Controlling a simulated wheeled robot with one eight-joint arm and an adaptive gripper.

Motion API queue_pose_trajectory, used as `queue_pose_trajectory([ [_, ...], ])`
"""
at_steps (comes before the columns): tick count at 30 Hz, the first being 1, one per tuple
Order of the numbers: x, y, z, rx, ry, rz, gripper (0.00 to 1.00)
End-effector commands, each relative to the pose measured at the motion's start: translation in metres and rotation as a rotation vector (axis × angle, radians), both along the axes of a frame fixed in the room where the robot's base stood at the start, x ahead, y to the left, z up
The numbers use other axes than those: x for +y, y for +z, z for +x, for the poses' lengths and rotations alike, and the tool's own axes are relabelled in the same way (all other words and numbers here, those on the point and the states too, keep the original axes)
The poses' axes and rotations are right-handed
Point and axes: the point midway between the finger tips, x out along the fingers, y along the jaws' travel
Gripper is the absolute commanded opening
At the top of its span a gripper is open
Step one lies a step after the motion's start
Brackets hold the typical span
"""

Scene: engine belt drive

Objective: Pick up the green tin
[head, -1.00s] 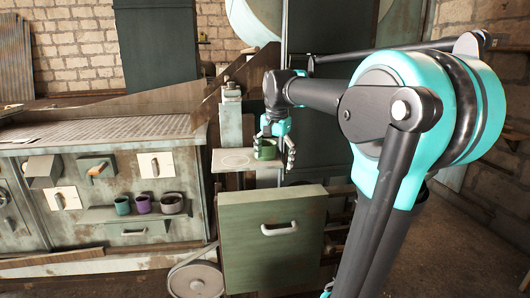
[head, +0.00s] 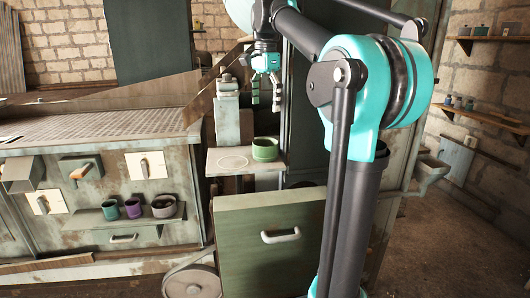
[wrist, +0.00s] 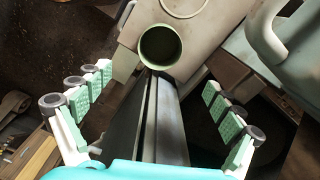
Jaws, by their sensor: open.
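The green tin (head: 265,149) stands upright on a small pale shelf (head: 222,162), near its right end. It is open at the top and looks empty. It also shows in the wrist view (wrist: 160,47), seen from above, beyond the fingertips and between the two fingers' lines. My gripper (head: 265,103) is open and empty, above the tin and apart from it. In the wrist view my gripper's fingers (wrist: 155,95) are spread wide, with nothing between them close up.
A pale ring mark (head: 233,163) is on the shelf left of the tin. A grey post (head: 228,115) stands behind the shelf. Below is a green drawer front (head: 270,240) with a handle. Several small pots stand on a ledge (head: 95,218) at left.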

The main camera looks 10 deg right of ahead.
Motion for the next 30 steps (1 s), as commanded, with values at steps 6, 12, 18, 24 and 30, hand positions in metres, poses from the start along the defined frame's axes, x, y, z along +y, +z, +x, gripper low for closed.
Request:
queue_pose_trajectory([
  [6,0.0,-0.045,0.0,0.0,0.001,0.0,0.93],
  [12,0.0,-0.079,0.0,-0.001,0.002,0.0,0.93],
  [18,0.0,-0.093,0.0,-0.001,0.002,0.0,0.93],
  [24,0.0,-0.116,0.0,-0.001,0.002,0.0,0.93],
  [30,0.001,-0.141,0.0,-0.001,0.002,0.0,0.93],
])
